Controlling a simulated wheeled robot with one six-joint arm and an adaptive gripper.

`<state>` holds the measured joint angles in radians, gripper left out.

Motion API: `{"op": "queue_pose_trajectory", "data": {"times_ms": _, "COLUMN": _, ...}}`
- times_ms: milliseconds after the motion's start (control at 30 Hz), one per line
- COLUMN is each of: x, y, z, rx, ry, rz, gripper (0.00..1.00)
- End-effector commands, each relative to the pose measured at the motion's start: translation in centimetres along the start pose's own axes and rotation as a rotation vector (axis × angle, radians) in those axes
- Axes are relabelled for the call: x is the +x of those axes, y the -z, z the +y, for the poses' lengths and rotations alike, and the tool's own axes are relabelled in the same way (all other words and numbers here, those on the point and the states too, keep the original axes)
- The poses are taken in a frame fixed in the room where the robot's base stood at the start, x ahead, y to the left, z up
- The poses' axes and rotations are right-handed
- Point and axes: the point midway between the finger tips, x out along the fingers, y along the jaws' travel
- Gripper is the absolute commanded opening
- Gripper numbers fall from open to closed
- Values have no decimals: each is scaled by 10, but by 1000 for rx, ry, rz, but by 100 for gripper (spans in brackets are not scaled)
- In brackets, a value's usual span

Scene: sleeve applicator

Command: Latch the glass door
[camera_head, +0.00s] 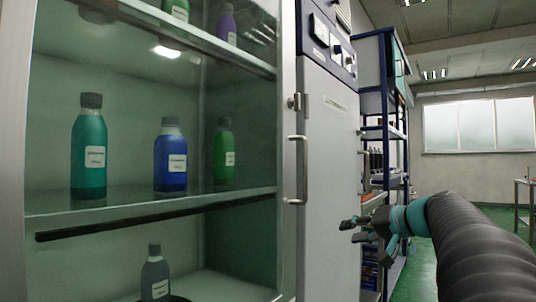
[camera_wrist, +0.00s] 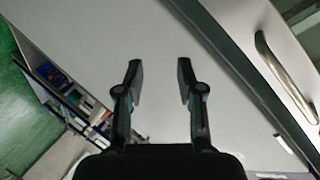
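The glass door (camera_head: 286,200) fills the left of the head view, with bottles visible behind its pane. A vertical metal bar handle (camera_head: 301,170) is on its right edge, and a small metal latch (camera_head: 295,102) sits above the handle. The door looks shut or nearly so; whether the latch is engaged I cannot tell. My gripper (camera_head: 350,230) is to the right of the handle and lower in the picture, apart from it. In the wrist view my gripper (camera_wrist: 159,76) is open with nothing between its fingers. A bar handle (camera_wrist: 284,72) shows at the upper right there.
A grey cabinet (camera_head: 333,170) with a dark control panel (camera_head: 328,42) stands right of the door. Beyond it is a blue-framed shelf rack (camera_head: 386,130) with goods. Green floor (camera_head: 415,275) is open at the right, with a small table (camera_head: 524,184) farther back.

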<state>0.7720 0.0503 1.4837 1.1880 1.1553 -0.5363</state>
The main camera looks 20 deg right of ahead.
Motion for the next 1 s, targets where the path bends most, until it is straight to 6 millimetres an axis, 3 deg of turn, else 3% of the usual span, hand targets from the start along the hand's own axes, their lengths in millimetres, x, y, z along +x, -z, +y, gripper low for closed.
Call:
{"op": "queue_pose_trajectory", "data": {"times_ms": 33, "x": -8, "y": 29, "z": -12, "rx": -48, "ry": 72, "rz": 57, "gripper": 38}}
{"op": "queue_pose_trajectory", "data": {"times_ms": 100, "x": -22, "y": 62, "z": -39, "rx": -136, "ry": 182, "rz": 135, "gripper": 38}}
{"op": "queue_pose_trajectory", "data": {"times_ms": 200, "x": -46, "y": 98, "z": -89, "rx": -289, "ry": 342, "rz": 246, "gripper": 38}}
{"op": "queue_pose_trajectory", "data": {"times_ms": 300, "x": -76, "y": 117, "z": -149, "rx": -461, "ry": 492, "rz": 354, "gripper": 38}}
{"op": "queue_pose_trajectory", "data": {"times_ms": 400, "x": -105, "y": 122, "z": -193, "rx": -614, "ry": 602, "rz": 453, "gripper": 38}}
{"op": "queue_pose_trajectory", "data": {"times_ms": 667, "x": -114, "y": 119, "z": -206, "rx": -779, "ry": 636, "rz": 527, "gripper": 38}}
{"op": "queue_pose_trajectory", "data": {"times_ms": 1000, "x": -83, "y": 128, "z": -237, "rx": -782, "ry": 636, "rz": 526, "gripper": 38}}
